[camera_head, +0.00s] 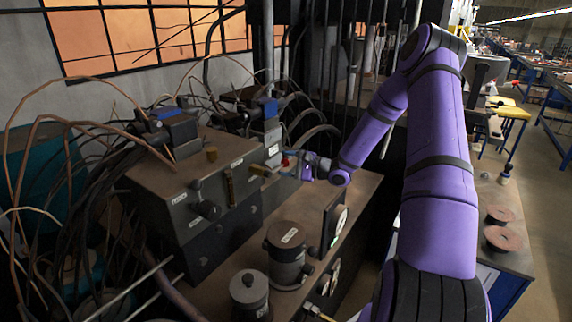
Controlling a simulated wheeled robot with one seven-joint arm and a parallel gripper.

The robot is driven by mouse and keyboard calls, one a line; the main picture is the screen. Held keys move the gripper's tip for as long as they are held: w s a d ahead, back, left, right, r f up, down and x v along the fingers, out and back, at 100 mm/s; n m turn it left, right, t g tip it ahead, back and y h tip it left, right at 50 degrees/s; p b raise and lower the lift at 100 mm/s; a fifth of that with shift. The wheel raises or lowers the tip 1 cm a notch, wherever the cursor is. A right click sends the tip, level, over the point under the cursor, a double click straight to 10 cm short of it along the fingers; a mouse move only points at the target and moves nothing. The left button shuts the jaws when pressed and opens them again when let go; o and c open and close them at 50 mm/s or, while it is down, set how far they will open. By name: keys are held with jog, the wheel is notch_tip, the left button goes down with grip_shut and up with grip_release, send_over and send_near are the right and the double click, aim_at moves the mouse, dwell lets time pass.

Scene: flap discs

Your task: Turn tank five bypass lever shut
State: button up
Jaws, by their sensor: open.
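A dark grey metal box (205,228) stands on the bench at the centre left, with small white labels too small to read surely. A brass lever (261,170) sticks out at its right end, close to my gripper. A second, upright brass handle (229,187) and a black knob (206,209) sit on its front face. I cannot tell which lever belongs to tank five. My gripper (287,165) is at the end of my purple arm, just right of the brass lever. It is open; its fingers are small and dark, and whether they touch the lever cannot be told.
Loose cables and hoses crowd the left and back. Rust-coloured discs (503,238) lie on the right-hand table.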

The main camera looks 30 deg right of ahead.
jog(key=shift+w+a, duration=0.1)
jog(key=shift+c, duration=0.4)
grip_shut()
